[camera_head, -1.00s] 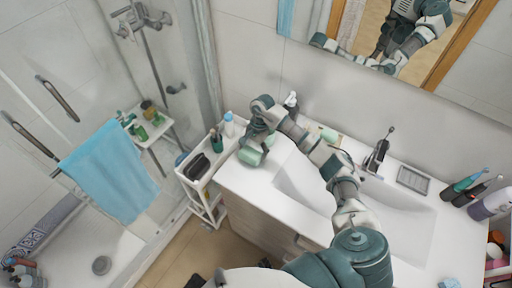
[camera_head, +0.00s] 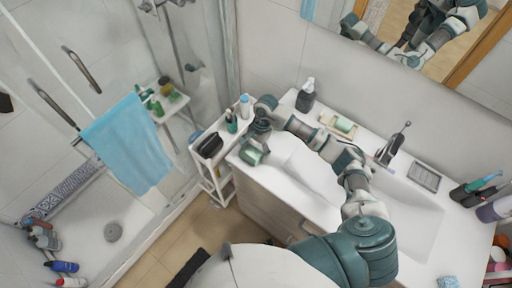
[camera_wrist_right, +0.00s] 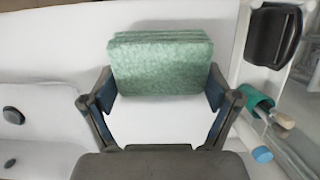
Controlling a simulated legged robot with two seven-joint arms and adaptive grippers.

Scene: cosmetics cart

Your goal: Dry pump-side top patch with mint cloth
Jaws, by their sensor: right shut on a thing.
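The mint cloth (camera_wrist_right: 160,62) is a folded, layered green pad in the right wrist view. My right gripper (camera_wrist_right: 160,90) is shut on it, with a finger at each side. In the head view the cloth (camera_head: 251,155) is at the left end of the white countertop (camera_head: 270,177), below my right gripper (camera_head: 255,146). I cannot tell whether it touches the surface. A dark pump bottle (camera_head: 305,98) stands at the back of the counter, right of the gripper. No wet patch can be made out. My left gripper is not in view.
A white cart (camera_head: 205,165) with a black pouch (camera_head: 210,145) and bottles stands against the counter's left end. My right arm crosses the sink (camera_head: 425,215). A soap dish (camera_head: 340,126) and faucet (camera_head: 392,146) are behind it. A blue towel (camera_head: 128,145) hangs left.

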